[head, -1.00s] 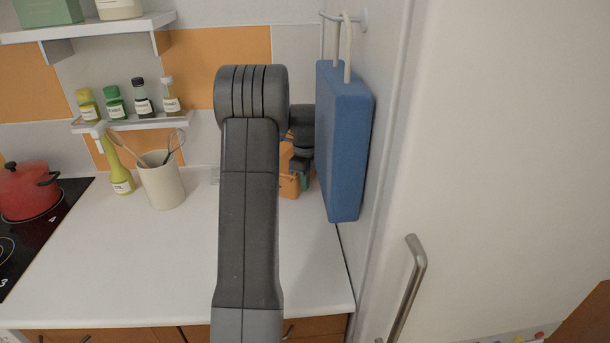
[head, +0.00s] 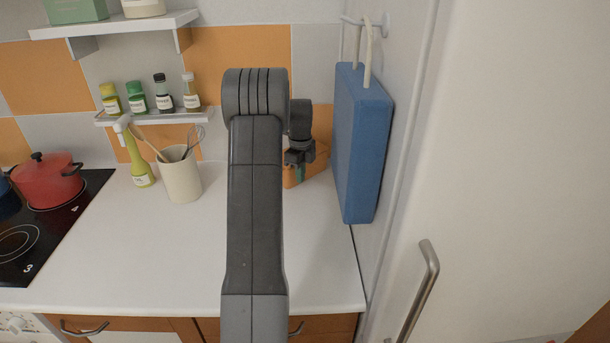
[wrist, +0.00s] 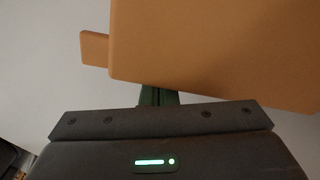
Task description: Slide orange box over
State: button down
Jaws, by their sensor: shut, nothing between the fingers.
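The orange box (head: 314,165) stands at the back right of the white counter, partly hidden behind my arm and gripper in the head view. In the wrist view the box (wrist: 215,45) fills the upper right, with a small orange piece projecting at its left. My gripper (head: 300,173) is at the box's near side, with its green fingers low. In the wrist view the shut fingers (wrist: 155,95) point at the box's lower edge with nothing between them. I cannot tell whether they touch it.
A blue bag (head: 362,150) hangs on a hook just right of the box, beside the white fridge (head: 510,170). A cream utensil pot (head: 180,175), a yellow-green bottle (head: 140,165) and a red pot (head: 48,182) stand to the left. The counter's front middle (head: 130,250) is clear.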

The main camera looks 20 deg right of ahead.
jog(key=shift+r, duration=0.1)
notch_tip(320, 180, up, 14)
jog(key=shift+f+b, duration=0.2)
jog(key=shift+b, duration=0.25)
